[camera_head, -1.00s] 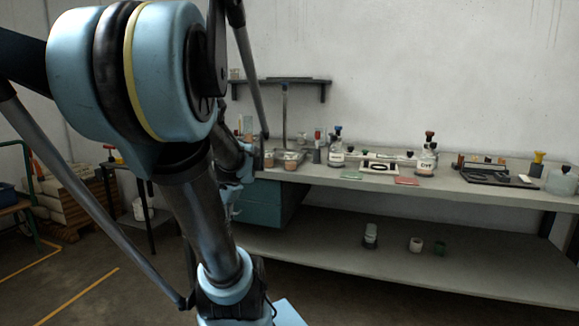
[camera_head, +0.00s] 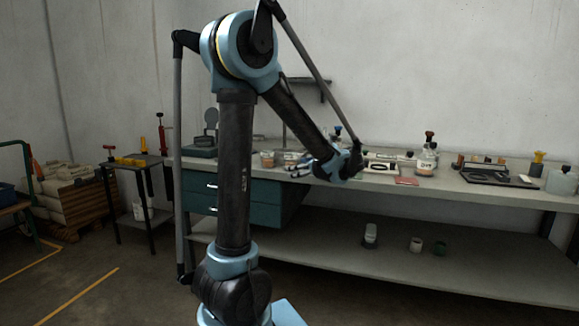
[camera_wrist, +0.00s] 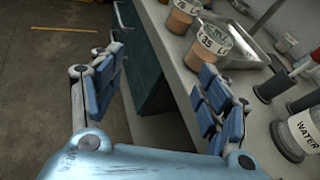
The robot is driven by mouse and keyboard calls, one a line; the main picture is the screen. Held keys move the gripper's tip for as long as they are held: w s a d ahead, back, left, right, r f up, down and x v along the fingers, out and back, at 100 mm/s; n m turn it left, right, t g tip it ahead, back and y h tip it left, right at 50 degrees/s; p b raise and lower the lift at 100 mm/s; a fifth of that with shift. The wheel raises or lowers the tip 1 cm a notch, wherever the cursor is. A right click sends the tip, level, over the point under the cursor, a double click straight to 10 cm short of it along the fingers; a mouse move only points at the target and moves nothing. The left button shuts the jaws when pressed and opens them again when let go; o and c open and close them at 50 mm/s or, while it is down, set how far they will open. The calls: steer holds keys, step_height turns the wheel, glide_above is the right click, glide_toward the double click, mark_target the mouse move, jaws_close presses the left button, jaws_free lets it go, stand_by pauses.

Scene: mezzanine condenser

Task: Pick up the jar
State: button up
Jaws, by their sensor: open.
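A clear jar (camera_wrist: 207,46) with a "25 L"-like label and orange-brown contents stands upright on the bench top in the wrist view. A similar jar (camera_wrist: 181,16) stands farther away, cut by the top edge. I cannot tell which is the task's jar. A jar of this kind also shows in the head view (camera_head: 267,159). My gripper (camera_wrist: 161,65) is open and empty, its padded fingers wide apart. It points over the bench's front edge, with the nearer jar beyond the right finger, not between the fingers. In the head view my gripper (camera_head: 299,166) hangs near the bench's left part.
A metal tray (camera_wrist: 243,55) lies beside the jars. A bottle labelled WATER (camera_wrist: 305,128) and dark cylinders stand at the right. Teal drawers (camera_head: 258,199) sit under the bench top (camera_head: 460,183). A lower shelf (camera_head: 400,268) holds several small containers.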

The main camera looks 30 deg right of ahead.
mark_target(294, 163)
steer(key=s+d+m+t+h, duration=0.1)
steer(key=s+d+m+t, duration=0.2)
steer(key=d, duration=0.4)
steer(key=shift+g, duration=0.7)
steer(key=x, duration=1.1)
steer(key=shift+w+d+r, duration=0.1)
steer(key=shift+r, duration=0.2)
steer(key=shift+r+x, duration=0.15)
steer(key=shift+x, duration=1.15)
steer(key=shift+r+x, duration=0.1)
steer(key=shift+x, duration=1.15)
steer(key=shift+c, duration=0.5)
steer(key=c, duration=1.1)
